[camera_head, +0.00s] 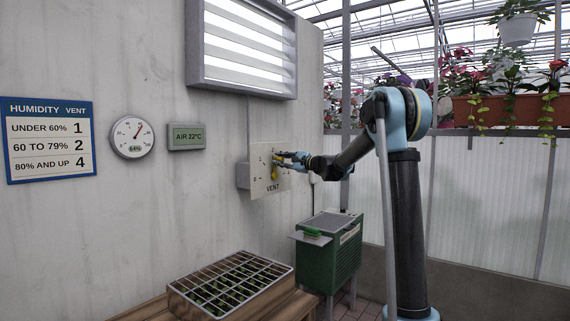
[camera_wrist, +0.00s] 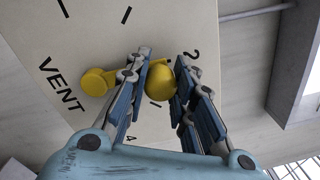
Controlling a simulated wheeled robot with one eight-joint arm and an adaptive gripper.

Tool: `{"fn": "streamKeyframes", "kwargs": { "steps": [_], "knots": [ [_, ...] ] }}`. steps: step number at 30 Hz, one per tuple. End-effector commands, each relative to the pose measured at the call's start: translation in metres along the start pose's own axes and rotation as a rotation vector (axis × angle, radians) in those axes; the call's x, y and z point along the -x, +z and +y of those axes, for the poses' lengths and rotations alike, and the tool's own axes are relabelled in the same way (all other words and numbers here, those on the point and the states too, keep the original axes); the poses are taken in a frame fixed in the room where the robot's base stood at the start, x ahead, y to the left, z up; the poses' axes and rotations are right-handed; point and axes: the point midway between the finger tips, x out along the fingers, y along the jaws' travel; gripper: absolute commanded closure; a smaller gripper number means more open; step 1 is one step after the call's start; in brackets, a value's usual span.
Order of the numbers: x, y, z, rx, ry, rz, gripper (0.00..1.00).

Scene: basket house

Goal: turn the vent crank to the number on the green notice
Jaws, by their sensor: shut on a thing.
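The yellow vent crank has a round hub (camera_wrist: 97,81) and a ball knob (camera_wrist: 161,84) on a pale dial plate (camera_head: 257,178) marked VENT. In the wrist view, the dial marks 2 and 4 show near the knob; the other numbers are hidden or out of view. My gripper (camera_wrist: 164,62) is shut on the knob, one finger on each side. My gripper (camera_head: 283,157) hides part of the crank in the head view. A blue-edged notice (camera_head: 48,140) reads: under 60% 1, 60 to 79% 2, 80% and up 4. No green notice with a vent number is clear.
A round gauge (camera_head: 132,137) reads about 64%. A greenish display (camera_head: 187,136) reads AIR 22°C. A louvred window (camera_head: 245,50) is above the plate. A green machine (camera_head: 328,252) stands below, and a gridded seed tray (camera_head: 230,285) stands on a wooden bench.

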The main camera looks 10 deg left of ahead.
Motion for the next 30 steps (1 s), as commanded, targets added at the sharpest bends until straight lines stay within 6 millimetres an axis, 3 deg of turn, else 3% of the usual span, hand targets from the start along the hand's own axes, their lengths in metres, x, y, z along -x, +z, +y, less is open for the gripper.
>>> {"fn": "streamKeyframes", "kwargs": {
  "steps": [9, 10, 12, 13, 24, 30],
  "knots": [
    [-0.002, 0.0, 0.0, 0.001, 0.0, 0.0, 1.0],
    [-0.002, 0.0, 0.0, 0.001, 0.0, 0.0, 0.73],
    [-0.001, 0.0, 0.0, 0.001, 0.0, 0.0, 0.57],
    [-0.001, 0.0, 0.0, 0.001, 0.0, -0.001, 0.55],
    [0.002, 0.0, 0.0, 0.001, 0.0, 0.0, 0.55],
    [0.024, -0.001, -0.001, 0.001, -0.001, 0.001, 0.55]
  ]
}}
